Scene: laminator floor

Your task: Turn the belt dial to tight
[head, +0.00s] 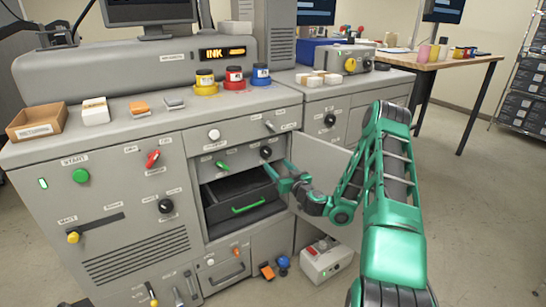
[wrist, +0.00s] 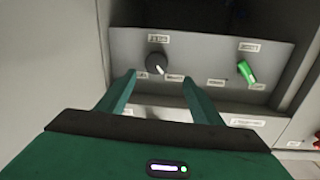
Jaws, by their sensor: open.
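A round black dial (head: 266,152) with a white pointer mark sits on the grey panel above the open drawer; I take it for the belt dial, but its labels are too small to read. It also shows in the wrist view (wrist: 156,63), its white mark pointing down and slightly right there. My gripper (head: 278,170) is open and empty, just below and in front of this dial. In the wrist view my gripper (wrist: 160,77) has its fingertips spread to either side of the dial's line, apparently short of it. I see no contact.
A green lever (wrist: 247,72) is on the same panel, beside the dial. An open dark drawer with a green handle (head: 248,208) is below. An open cabinet door (head: 322,178) stands right of my gripper. Another black knob (head: 166,206) is further left.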

